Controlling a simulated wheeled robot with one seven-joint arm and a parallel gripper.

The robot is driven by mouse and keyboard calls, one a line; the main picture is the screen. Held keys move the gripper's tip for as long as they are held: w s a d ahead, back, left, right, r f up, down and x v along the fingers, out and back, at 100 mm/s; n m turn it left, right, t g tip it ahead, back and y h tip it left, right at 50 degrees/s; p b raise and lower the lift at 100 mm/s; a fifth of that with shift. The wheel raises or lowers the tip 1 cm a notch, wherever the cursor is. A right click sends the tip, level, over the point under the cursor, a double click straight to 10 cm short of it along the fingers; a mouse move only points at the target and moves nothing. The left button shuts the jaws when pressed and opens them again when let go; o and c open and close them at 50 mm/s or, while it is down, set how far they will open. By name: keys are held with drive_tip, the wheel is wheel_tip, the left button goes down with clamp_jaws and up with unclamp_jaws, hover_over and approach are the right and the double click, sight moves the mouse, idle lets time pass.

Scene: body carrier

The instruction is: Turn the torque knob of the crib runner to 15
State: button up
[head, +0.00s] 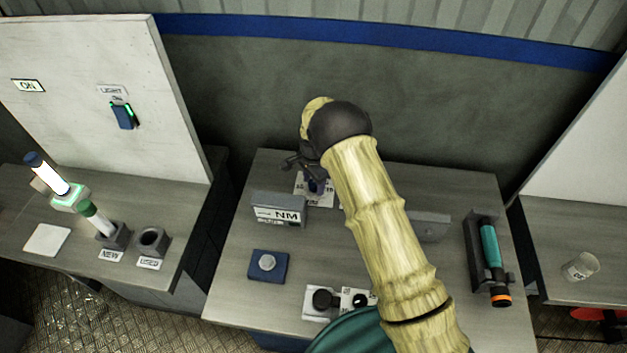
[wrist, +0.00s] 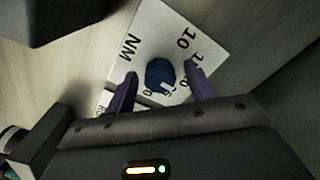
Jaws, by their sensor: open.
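The torque knob (wrist: 160,76) is dark blue and faceted, with a white mark on its edge that faces the lower right in the wrist view. It sits on a white dial plate (wrist: 150,35) printed "NM" and "10"; other figures are partly hidden by my fingers. My gripper (wrist: 160,80) is open, with one purple finger on either side of the knob. I cannot tell whether the fingers touch it. In the head view my gripper (head: 308,170) is over the dial plate (head: 318,200) at the back of the middle bench, and the knob is mostly covered.
A grey box labelled "NM" (head: 278,211) stands just in front of the dial. A blue pad with a round button (head: 268,264) and a white box with a black knob (head: 322,300) are nearer. A teal tool (head: 490,250) rests in a holder at right.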

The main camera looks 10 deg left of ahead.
drive_tip(key=shift+c, duration=0.2)
drive_tip(key=c, duration=0.9)
drive_tip(key=shift+c, duration=0.2)
drive_tip(key=shift+n+b, duration=0.35)
drive_tip(key=shift+n, duration=0.05)
drive_tip(key=shift+n+b, duration=0.75)
drive_tip(key=shift+n, duration=0.45)
drive_tip(key=shift+r+n+b, duration=0.1)
drive_tip(key=shift+n+b, duration=0.85)
drive_tip(key=shift+n, duration=1.35)
drive_tip(key=o, duration=1)
